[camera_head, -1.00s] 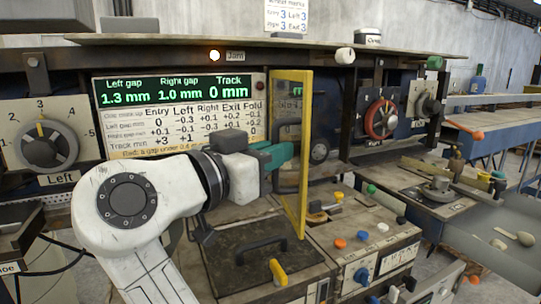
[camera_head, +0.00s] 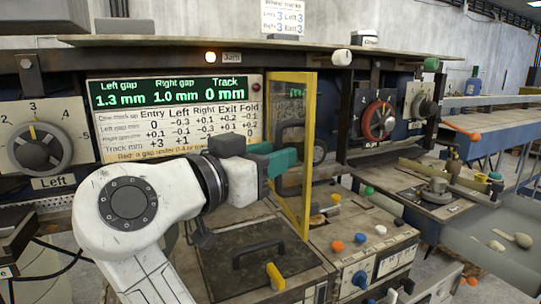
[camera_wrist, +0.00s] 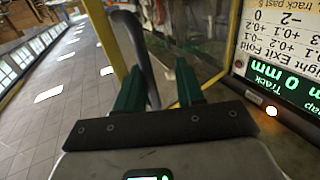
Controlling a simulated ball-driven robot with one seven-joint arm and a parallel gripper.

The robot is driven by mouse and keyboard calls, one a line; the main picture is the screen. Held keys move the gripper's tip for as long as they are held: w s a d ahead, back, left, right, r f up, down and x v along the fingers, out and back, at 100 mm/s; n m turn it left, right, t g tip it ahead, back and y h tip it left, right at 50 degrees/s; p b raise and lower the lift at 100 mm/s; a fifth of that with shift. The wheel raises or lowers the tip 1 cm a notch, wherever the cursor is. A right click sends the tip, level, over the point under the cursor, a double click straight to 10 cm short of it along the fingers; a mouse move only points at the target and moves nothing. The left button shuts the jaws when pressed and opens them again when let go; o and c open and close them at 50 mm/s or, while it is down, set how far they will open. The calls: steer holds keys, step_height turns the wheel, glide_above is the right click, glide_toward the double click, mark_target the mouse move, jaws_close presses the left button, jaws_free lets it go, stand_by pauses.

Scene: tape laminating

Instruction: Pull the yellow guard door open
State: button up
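The yellow guard door (camera_head: 309,115) is a yellow-framed clear panel standing edge-on at the right of the readout board in the head view. Its yellow post (camera_wrist: 102,35) and clear panel also show in the wrist view. A dark curved handle (camera_wrist: 138,48) is on the door. My gripper (camera_head: 290,160) is at the door's mid-height, with its green fingers reaching to the panel. In the wrist view, my gripper's fingers (camera_wrist: 160,82) are spread, and the handle's near end lies between them. I cannot tell whether they touch it.
The readout board (camera_head: 175,115) is behind my arm, with an orange Jam lamp (camera_head: 210,57) lit above. A dark hatch with a black handle (camera_head: 258,250) lies below the gripper. A knob panel (camera_head: 372,262) stands to the right. Tiled floor (camera_wrist: 55,110) is open at the wrist view's left.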

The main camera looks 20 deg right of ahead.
steer(key=shift+a, duration=0.15)
steer(key=b+v, duration=0.1)
steer(key=v, duration=0.9)
steer(key=shift+s+a, duration=0.15)
steer(key=shift+a, duration=0.15)
